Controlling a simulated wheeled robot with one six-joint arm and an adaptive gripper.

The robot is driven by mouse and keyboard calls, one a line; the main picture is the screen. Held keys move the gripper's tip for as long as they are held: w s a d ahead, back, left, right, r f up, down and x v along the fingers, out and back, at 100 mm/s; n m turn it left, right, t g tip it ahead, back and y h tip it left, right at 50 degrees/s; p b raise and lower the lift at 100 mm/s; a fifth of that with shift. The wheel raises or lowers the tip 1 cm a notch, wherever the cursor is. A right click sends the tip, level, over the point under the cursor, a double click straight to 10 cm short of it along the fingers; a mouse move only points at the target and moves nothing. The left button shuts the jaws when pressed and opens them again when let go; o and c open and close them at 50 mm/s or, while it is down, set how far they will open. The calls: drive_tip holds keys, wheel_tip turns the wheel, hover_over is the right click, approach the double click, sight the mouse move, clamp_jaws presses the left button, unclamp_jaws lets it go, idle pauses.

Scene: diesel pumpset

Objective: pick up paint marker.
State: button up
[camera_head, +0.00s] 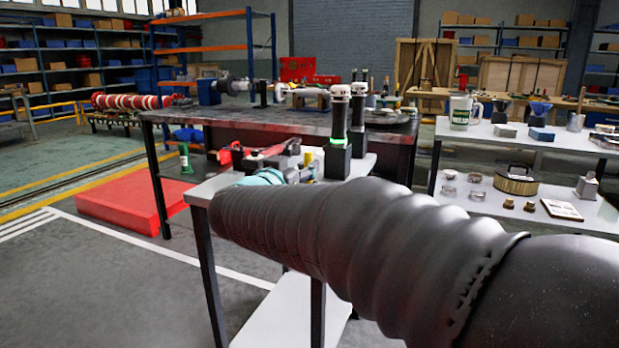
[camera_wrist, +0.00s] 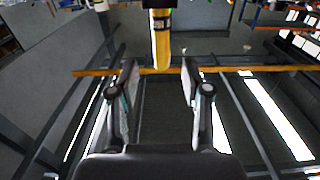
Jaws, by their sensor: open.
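In the wrist view, a slim upright object with a yellow body and a dark, pale-banded upper part, which looks like the paint marker (camera_wrist: 161,45), shows at the top centre. My gripper (camera_wrist: 160,80) is open, with one finger on each side of the picture's middle. The marker's yellow end lies in line with the gap between the fingertips; I cannot tell how far beyond them it is. Nothing is held. In the head view my dark ribbed arm covers the front, and I cannot make out the marker there.
A small grey table (camera_head: 203,190) holds two tall black-and-white posts (camera_head: 338,125) and red tools (camera_head: 262,155). A dark workbench (camera_head: 235,119) stands behind it. A white shelf unit (camera_head: 558,140) with a mug (camera_head: 460,110) stands right. A red platform (camera_head: 128,200) lies left.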

sight(307, 160)
drive_tip(key=shift+x, duration=2.6)
drive_tip(key=shift+a, duration=0.1)
clamp_jaws()
